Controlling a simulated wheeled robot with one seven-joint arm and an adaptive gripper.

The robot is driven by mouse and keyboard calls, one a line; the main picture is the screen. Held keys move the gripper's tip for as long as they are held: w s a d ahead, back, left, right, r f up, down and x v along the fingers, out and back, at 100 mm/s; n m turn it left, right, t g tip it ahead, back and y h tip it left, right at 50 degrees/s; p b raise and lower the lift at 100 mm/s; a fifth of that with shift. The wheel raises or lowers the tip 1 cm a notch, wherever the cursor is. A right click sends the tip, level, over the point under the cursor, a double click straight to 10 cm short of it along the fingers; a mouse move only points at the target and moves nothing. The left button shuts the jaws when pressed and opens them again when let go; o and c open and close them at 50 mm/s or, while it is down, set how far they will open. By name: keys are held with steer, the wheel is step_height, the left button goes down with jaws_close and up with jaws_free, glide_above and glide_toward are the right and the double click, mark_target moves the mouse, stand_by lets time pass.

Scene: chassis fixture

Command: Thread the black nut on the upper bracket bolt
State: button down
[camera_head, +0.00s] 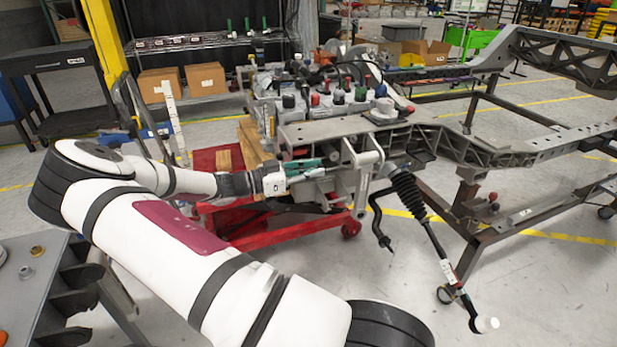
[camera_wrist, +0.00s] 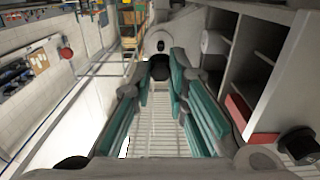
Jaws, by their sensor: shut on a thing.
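My gripper (camera_head: 318,170) reaches in from the left in the head view, with its teal fingers beside the light grey bracket (camera_head: 368,157) on the chassis fixture. In the wrist view my gripper (camera_wrist: 160,78) has its teal fingers converging on a black nut (camera_wrist: 160,69), held at the fingertips. Just beyond the nut is a rounded grey bracket end with a small dark spot (camera_wrist: 161,46), which may be the bolt. I cannot tell whether the nut touches the bolt. The nut is too small to make out in the head view.
A black ribbed boot with a rod (camera_head: 410,195) hangs right of the bracket. The chassis frame (camera_head: 490,150) extends right. A red cart (camera_head: 245,230) stands below my gripper. A grey tray table (camera_head: 35,280) is at the lower left. Grey walls (camera_wrist: 255,50) stand close on the right in the wrist view.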

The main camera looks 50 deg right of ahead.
mark_target(349, 163)
steer(key=shift+p+x, duration=0.35)
steer(key=shift+x, duration=1.85)
steer(key=shift+d, duration=0.1)
steer(key=shift+s+d, duration=0.35)
steer(key=shift+d, duration=0.15)
steer(key=shift+s+d, duration=0.25)
steer(key=shift+d, duration=0.15)
steer(key=m+b, duration=0.1)
steer(key=m, duration=0.1)
steer(key=m+b, duration=0.1)
steer(key=m, duration=0.2)
steer(key=shift+f+m+b, duration=0.2)
steer(key=shift+m+b, duration=0.1)
steer(key=shift+b, duration=0.05)
steer(key=shift+r+m, duration=0.2)
steer(key=shift+m, duration=0.4)
steer(key=shift+b, duration=0.4)
